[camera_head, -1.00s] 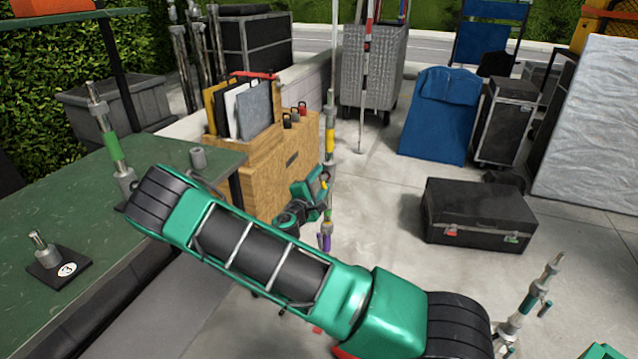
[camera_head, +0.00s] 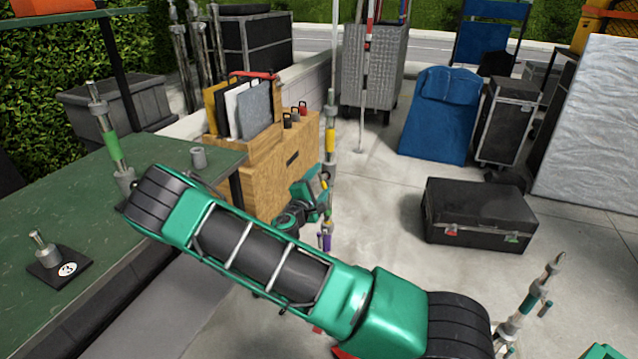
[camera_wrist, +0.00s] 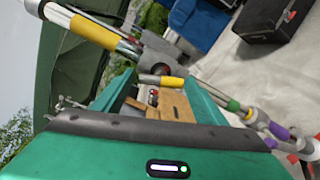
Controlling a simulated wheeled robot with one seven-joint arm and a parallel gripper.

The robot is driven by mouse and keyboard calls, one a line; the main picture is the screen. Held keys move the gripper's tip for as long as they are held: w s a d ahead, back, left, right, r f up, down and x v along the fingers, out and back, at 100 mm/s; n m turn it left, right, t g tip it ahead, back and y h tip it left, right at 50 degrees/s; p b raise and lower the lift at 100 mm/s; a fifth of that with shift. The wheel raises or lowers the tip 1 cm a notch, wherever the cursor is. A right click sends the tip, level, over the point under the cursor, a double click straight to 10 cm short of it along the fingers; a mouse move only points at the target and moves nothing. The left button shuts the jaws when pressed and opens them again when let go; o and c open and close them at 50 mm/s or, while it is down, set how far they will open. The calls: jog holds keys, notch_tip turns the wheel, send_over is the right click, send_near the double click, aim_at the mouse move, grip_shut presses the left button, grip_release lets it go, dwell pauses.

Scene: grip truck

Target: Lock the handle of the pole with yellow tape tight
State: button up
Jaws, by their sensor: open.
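The grey pole with yellow tape (camera_head: 330,140) stands upright beside the wooden cabinet in the head view. In the wrist view its yellow tape (camera_wrist: 85,30) shows at upper left, and the pole slants down to the right. A dark clamp joint sits below the tape, with a short yellow-ended handle (camera_wrist: 172,82) beside it. My gripper (camera_wrist: 160,98) is open, its teal fingers either side of the handle's place in the picture. I cannot tell whether they touch it. In the head view my gripper (camera_head: 322,190) is close against the pole, partly hiding the joint.
Green and purple bands (camera_wrist: 275,132) mark the lower pole. A wooden cabinet (camera_head: 285,165) stands just behind the gripper. A green table (camera_head: 60,200) is at left with a green-taped pole (camera_head: 112,145). A black case (camera_head: 475,212) lies at right; the floor between is clear.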

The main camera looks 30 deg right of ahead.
jog(key=v, duration=1)
jog(key=shift+a, duration=0.15)
jog(key=shift+c, duration=0.3)
jog(key=c, duration=0.5)
jog(key=shift+n, duration=0.3)
jog(key=shift+c, duration=1)
jog(key=w+d+n, duration=0.2)
jog(key=d+n, duration=0.1)
jog(key=n, duration=0.2)
jog(key=w+d+n, duration=0.2)
jog(key=d+n, duration=0.1)
jog(key=n, duration=0.2)
jog(key=w+d+n, duration=0.2)
jog(key=n, duration=0.3)
jog(key=shift+d, duration=0.4)
